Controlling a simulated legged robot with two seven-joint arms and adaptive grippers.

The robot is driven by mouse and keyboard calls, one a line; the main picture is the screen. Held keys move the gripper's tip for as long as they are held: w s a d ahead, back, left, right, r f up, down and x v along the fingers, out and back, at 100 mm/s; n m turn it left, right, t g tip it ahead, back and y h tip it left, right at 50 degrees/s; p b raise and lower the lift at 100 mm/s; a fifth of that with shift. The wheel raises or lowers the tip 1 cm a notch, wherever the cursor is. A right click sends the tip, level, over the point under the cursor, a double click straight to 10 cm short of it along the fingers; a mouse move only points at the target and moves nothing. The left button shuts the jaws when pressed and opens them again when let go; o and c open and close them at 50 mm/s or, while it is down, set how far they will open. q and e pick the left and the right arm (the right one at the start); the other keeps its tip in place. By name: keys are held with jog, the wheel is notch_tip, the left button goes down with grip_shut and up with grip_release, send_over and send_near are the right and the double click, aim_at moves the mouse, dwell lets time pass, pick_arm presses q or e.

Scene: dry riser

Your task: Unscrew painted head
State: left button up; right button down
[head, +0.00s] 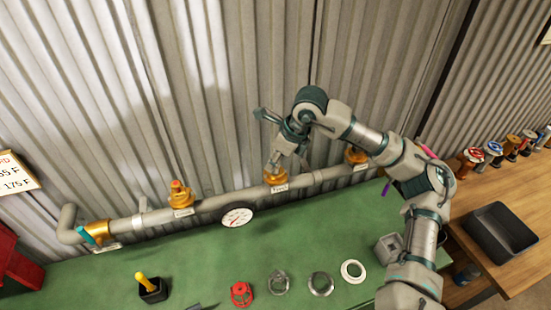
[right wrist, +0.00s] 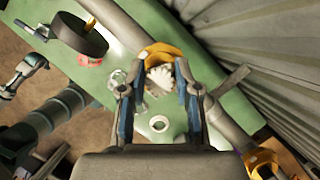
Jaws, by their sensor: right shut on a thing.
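A pipe (head: 215,203) runs along the corrugated wall with several brass fittings. My right gripper (head: 276,163) reaches down to the labelled brass fitting (head: 276,178) near the middle of the pipe. In the right wrist view a whitish, painted-looking head (right wrist: 160,78) stands in a brass fitting (right wrist: 163,52). It lies between the two fingers of my right gripper (right wrist: 157,82), which is shut on it. The fingers hide part of the head in the head view. My left gripper does not show clearly in either view.
The green bench (head: 215,267) carries a red ring (head: 241,294), several pale rings and a dark pot with a yellow handle (head: 147,283). A round gauge (head: 237,216) hangs below the pipe.

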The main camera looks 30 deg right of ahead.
jog(key=shift+n, duration=0.5)
jog(key=n+g+y+p, duration=0.1)
jog(key=n+p, duration=0.1)
jog(key=n, duration=0.1)
jog(key=shift+r+n, duration=0.15)
jog(key=shift+n, duration=0.25)
jog(key=shift+n+g+y, duration=0.3)
jog(key=shift+n+g, duration=0.1)
jog(key=shift+n, duration=0.6)
jog(key=shift+p, duration=0.3)
